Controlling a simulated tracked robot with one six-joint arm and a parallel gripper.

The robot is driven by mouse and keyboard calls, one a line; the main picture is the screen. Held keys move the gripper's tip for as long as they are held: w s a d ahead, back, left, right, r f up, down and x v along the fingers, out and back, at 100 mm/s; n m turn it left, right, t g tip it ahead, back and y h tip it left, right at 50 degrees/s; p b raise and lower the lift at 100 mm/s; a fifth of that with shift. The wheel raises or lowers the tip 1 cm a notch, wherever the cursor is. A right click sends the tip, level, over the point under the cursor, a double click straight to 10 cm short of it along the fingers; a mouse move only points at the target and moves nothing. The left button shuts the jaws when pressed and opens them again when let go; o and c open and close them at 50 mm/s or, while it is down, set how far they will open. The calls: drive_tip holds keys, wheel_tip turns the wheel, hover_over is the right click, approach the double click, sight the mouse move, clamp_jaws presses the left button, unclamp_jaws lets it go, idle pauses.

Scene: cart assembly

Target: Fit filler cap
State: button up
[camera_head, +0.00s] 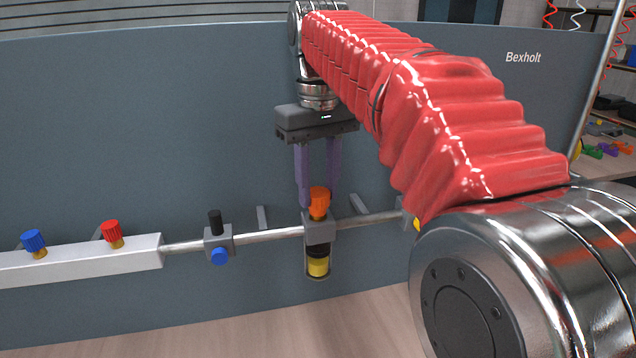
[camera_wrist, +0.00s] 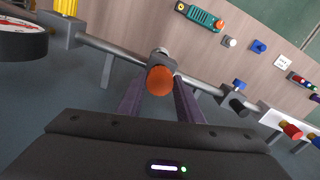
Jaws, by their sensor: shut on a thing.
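The orange filler cap (camera_head: 319,198) is upright at the top of a grey block (camera_head: 319,228) on the pipe. Its narrower lower end meets the block's top; I cannot tell how far it is seated. Below the block hangs a dark collar with a yellow-filled clear bowl (camera_head: 318,266). My gripper (camera_head: 318,190) points down, its two purple fingers shut on the cap from either side. In the wrist view the cap's round orange top (camera_wrist: 160,81) shows between the fingers (camera_wrist: 157,92); the block's opening is hidden beneath it.
A metal pipe (camera_head: 270,235) runs along the blue-grey panel (camera_head: 130,120). A valve with a black stem and blue knob (camera_head: 219,255) and a manifold with blue and red knobs (camera_head: 80,262) are at left. A round gauge (camera_wrist: 22,42) is close by. Loose parts lie on the wooden surface (camera_wrist: 150,28).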

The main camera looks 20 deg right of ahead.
drive_tip(key=shift+f, duration=0.6)
drive_tip(key=o, duration=1.1)
drive_tip(key=shift+o, duration=0.2)
drive_tip(key=shift+r, duration=0.1)
drive_tip(key=shift+r, duration=3.6)
